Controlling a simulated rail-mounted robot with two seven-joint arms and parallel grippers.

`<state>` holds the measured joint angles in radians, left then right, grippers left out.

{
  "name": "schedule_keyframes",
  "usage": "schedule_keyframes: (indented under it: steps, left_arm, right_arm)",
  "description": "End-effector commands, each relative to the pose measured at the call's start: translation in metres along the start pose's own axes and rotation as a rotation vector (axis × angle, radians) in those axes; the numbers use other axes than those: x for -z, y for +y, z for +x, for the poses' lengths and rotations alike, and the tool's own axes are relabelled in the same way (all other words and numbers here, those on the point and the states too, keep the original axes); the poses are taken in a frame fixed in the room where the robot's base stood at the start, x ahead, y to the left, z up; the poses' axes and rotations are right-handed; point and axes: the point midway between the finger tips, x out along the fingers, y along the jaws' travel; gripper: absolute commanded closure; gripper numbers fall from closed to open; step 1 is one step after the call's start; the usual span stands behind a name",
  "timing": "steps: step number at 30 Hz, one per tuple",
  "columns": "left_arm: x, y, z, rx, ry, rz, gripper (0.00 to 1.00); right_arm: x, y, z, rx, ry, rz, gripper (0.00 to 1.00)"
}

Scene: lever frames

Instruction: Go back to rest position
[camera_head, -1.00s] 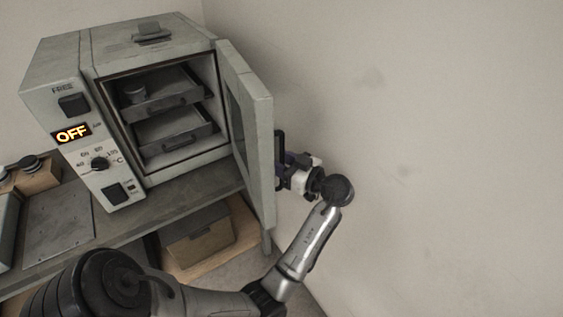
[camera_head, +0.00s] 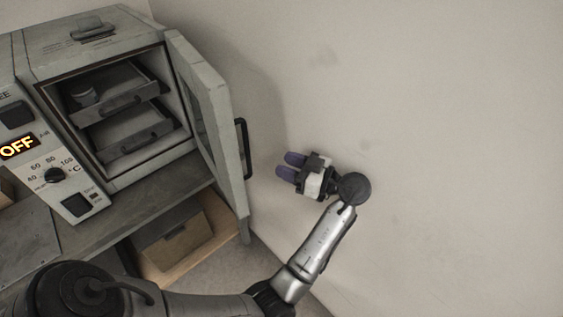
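My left gripper (camera_head: 290,166) is in the head view, to the right of the oven door (camera_head: 213,130). Its two purple fingers point left and are parted, with nothing between them. It is clear of the dark door handle (camera_head: 243,148). My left arm reaches it from the lower left. My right gripper is not in view. The oven (camera_head: 95,60) stands with its door swung wide open.
The display (camera_head: 18,147) reads OFF. A box (camera_head: 175,243) sits on the lower shelf. A bare wall (camera_head: 430,130) fills the right.

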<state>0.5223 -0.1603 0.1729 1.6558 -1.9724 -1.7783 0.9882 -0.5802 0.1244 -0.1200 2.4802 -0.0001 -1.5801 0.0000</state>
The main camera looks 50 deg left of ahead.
Motion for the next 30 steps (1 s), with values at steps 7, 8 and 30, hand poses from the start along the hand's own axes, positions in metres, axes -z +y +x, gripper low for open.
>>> schedule_keyframes:
  steps: [7, 8, 30]
  left_arm:
    - [0.0, 0.0, -0.001, 0.0, 0.0, 0.0, 0.6]
    - [0.0, 0.0, -0.001, 0.0, 0.0, 0.0, 0.6]
    - [-0.096, -0.027, 0.032, -0.325, -0.206, 0.359, 0.6]
  right_arm:
    - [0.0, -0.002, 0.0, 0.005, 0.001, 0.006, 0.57]
    - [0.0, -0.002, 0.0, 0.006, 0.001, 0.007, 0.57]
    - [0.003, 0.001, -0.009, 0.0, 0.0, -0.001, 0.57]
